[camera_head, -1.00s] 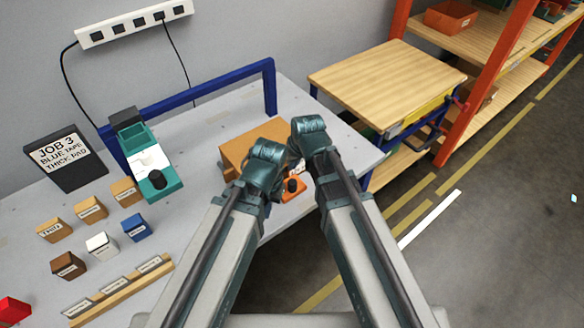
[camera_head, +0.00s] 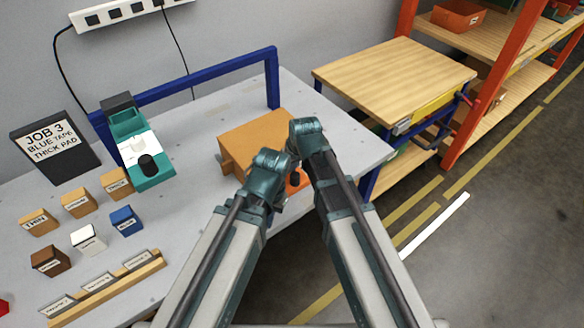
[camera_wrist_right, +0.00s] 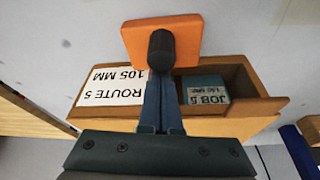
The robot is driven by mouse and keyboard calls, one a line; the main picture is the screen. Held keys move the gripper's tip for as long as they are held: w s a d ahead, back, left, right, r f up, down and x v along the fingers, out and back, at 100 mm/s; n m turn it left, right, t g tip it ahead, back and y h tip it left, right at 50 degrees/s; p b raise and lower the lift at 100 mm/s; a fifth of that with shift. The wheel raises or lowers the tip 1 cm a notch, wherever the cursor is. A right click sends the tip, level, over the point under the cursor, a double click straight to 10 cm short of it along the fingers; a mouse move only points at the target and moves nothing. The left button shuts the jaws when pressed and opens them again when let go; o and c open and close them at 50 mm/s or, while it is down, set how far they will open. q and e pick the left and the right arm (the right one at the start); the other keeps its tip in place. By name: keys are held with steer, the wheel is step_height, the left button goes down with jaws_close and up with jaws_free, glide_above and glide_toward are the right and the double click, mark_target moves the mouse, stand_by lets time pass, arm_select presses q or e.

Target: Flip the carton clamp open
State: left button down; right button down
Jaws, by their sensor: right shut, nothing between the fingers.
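The clamp shows as an orange plate (camera_head: 303,181) with a black knob (camera_head: 294,179), in front of the brown carton (camera_head: 238,136). In the right wrist view the orange plate (camera_wrist_right: 185,33) and upright black knob (camera_wrist_right: 160,50) stand beyond the carton (camera_wrist_right: 262,104). My right gripper (camera_wrist_right: 161,80) is shut and empty, its fingertips close to the knob; I cannot tell if they touch it. In the head view, my right wrist is over the carton's right end and hides the fingers. My left wrist is in front of the carton; its fingers are hidden.
A white label (camera_wrist_right: 113,88) and a teal block (camera_wrist_right: 204,89) show at the carton. A teal device (camera_head: 150,165), small blocks (camera_head: 87,240) and a card rack (camera_head: 105,287) stand at left. A blue rail (camera_head: 195,88) runs behind. A wooden-topped cart (camera_head: 395,80) is at right.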

mark_target(299, 181)
steer(key=s+d, duration=0.1)
steer(key=s, duration=0.1)
steer(key=s+d, duration=0.2)
steer(key=shift+a, duration=0.1)
arm_select(q)
steer(key=shift+r, duration=0.1)
stand_by(0.3)
